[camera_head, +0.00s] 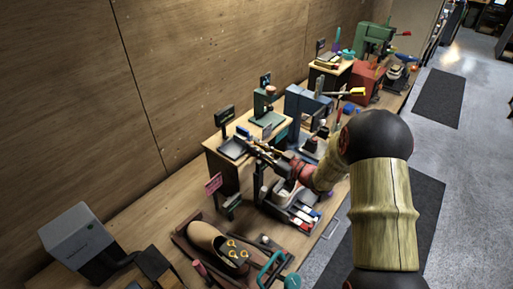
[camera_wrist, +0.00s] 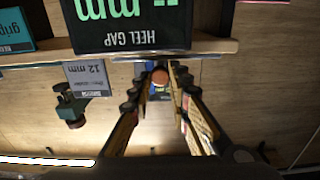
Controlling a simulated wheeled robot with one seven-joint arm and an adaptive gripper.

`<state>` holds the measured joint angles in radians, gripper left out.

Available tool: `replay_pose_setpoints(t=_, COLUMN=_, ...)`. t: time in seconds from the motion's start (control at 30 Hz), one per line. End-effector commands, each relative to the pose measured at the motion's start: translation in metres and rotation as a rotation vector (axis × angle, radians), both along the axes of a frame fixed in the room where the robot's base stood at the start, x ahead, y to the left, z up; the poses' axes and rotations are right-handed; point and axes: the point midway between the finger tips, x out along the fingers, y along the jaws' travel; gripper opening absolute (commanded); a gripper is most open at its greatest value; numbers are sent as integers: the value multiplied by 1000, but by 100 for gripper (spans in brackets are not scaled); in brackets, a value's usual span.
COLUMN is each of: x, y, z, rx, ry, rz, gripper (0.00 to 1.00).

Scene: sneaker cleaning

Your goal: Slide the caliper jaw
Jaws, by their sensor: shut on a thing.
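My gripper (camera_head: 258,148) reaches over a small raised wooden bench in the head view. In the wrist view its two fingers (camera_wrist: 160,78) converge on a round orange-brown knob (camera_wrist: 160,76) and are shut on it. The knob appears to belong to the caliper jaw, but the caliper's body is mostly hidden. A dark display (camera_wrist: 125,25) reading HEEL GAP in mm, upside down and cut off by the frame's top edge, stands just beyond the fingertips. A dark sign (camera_head: 224,115) stands near the gripper in the head view.
A dark green clamp-like piece (camera_wrist: 70,107) and a grey 12 mm label (camera_wrist: 87,78) are left of the fingers. A brown shoe (camera_head: 205,237) lies on the front bench. A grey box (camera_head: 75,238) stands at the left. Several tools crowd the bench beyond my gripper.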

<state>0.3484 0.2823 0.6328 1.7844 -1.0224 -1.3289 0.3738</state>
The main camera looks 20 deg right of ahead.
Motion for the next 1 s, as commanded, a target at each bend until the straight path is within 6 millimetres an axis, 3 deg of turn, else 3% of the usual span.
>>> replay_pose_setpoints(t=0.33, x=-2, y=3, z=0, rx=0, ry=0, rz=1, gripper=0)
replay_pose_setpoints(t=0.6, x=-22, y=31, z=0, rx=0, ry=0, rz=3, gripper=0)
replay_pose_setpoints(t=0.87, x=-22, y=31, z=0, rx=0, ry=0, rz=0, gripper=0)
replay_pose_setpoints(t=0.9, x=-22, y=31, z=0, rx=0, ry=0, rz=0, gripper=20)
replay_pose_setpoints(t=1.0, x=-22, y=31, z=0, rx=0, ry=0, rz=0, gripper=26)
